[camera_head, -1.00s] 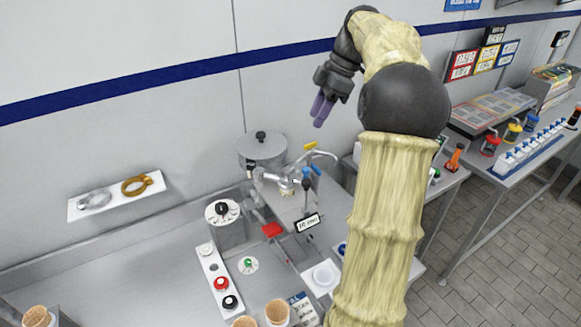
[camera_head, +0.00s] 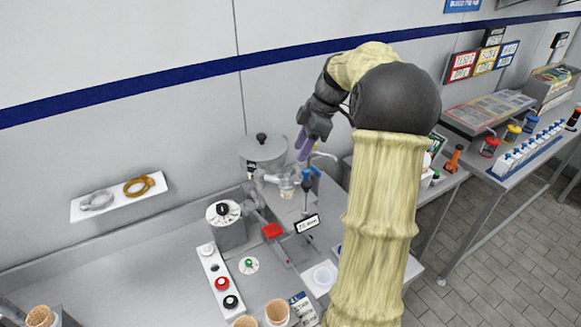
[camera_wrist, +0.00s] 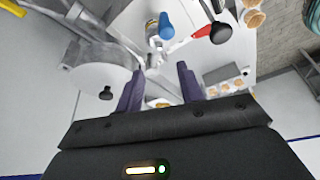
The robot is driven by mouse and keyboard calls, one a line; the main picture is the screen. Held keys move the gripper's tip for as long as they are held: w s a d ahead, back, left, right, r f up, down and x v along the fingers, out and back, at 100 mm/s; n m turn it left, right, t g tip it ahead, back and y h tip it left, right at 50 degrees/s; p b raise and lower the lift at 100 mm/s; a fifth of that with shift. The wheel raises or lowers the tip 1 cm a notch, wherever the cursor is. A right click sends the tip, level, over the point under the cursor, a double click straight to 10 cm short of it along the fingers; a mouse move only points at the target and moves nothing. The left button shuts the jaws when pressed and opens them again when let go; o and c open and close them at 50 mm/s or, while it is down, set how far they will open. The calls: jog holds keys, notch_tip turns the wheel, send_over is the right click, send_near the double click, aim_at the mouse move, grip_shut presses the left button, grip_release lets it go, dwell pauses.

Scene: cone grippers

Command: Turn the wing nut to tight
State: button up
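My gripper (camera_head: 301,151) is above the steel pipe fitting (camera_head: 287,183) beside the lidded pot (camera_head: 263,152). In the wrist view its two purple fingers stand apart with nothing held between them (camera_wrist: 160,72). The fitting shows ahead between and beyond the fingertips, with a blue handle (camera_wrist: 166,26) near it. The blue handle also shows in the head view (camera_head: 313,171). I cannot single out the wing nut or read whether it is loose or tight; it is too small or hidden by the gripper.
A red lever (camera_head: 272,231) and a black-knobbed steel unit (camera_head: 223,211) stand on the counter in front. The pot's lid (camera_wrist: 97,72) is close on the left in the wrist view. Waffle cones (camera_head: 277,311) stand at the front.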

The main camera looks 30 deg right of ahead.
aim_at(288, 174)
jog(key=p+x, duration=0.1)
jog(key=x, duration=0.6)
jog(key=shift+w, duration=0.1)
jog(key=shift+w+a+f+p, duration=0.25)
jog(key=shift+f+p, duration=0.05)
jog(key=shift+f, duration=0.3)
jog(key=shift+d, duration=0.1)
jog(key=shift+s, duration=0.15)
jog(key=shift+c, duration=0.2)
